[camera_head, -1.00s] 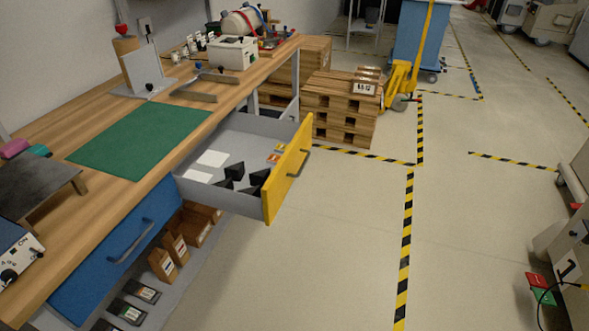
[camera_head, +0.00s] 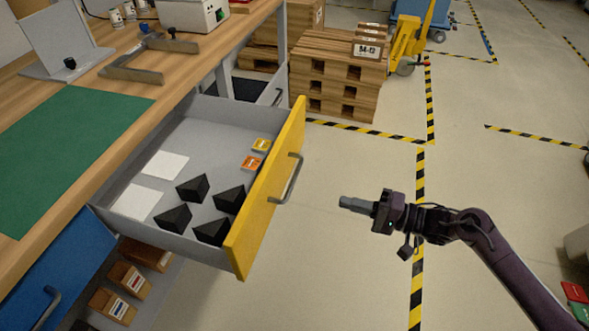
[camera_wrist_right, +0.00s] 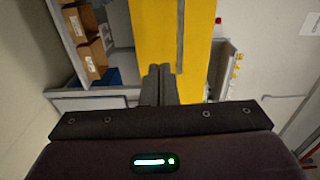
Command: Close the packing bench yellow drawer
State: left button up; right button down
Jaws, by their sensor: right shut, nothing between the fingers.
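The yellow drawer (camera_head: 262,200) of the packing bench (camera_head: 165,105) is pulled out, with its grey tray showing. Its grey bar handle (camera_head: 290,180) is on the yellow front. My right gripper (camera_head: 343,203) is shut and empty, to the right of the handle and apart from it, pointing at the front. In the right wrist view the shut fingers (camera_wrist_right: 158,85) show in front of the yellow drawer front (camera_wrist_right: 155,35), just left of the handle (camera_wrist_right: 180,40). My left gripper is not in view.
The drawer holds several black wedges (camera_head: 193,188), white cards (camera_head: 165,164) and small orange and yellow packs (camera_head: 251,162). A blue drawer (camera_head: 55,275) is at lower left. Wooden pallets (camera_head: 335,75) are stacked behind.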

send_near(278, 185)
jog(key=x, duration=0.6)
jog(key=shift+a, duration=0.15)
jog(key=shift+w+a, duration=0.1)
jog(key=shift+a, duration=0.1)
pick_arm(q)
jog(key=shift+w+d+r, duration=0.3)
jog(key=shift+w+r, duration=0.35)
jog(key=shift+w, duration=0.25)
pick_arm(e)
jog(key=shift+a, duration=0.1)
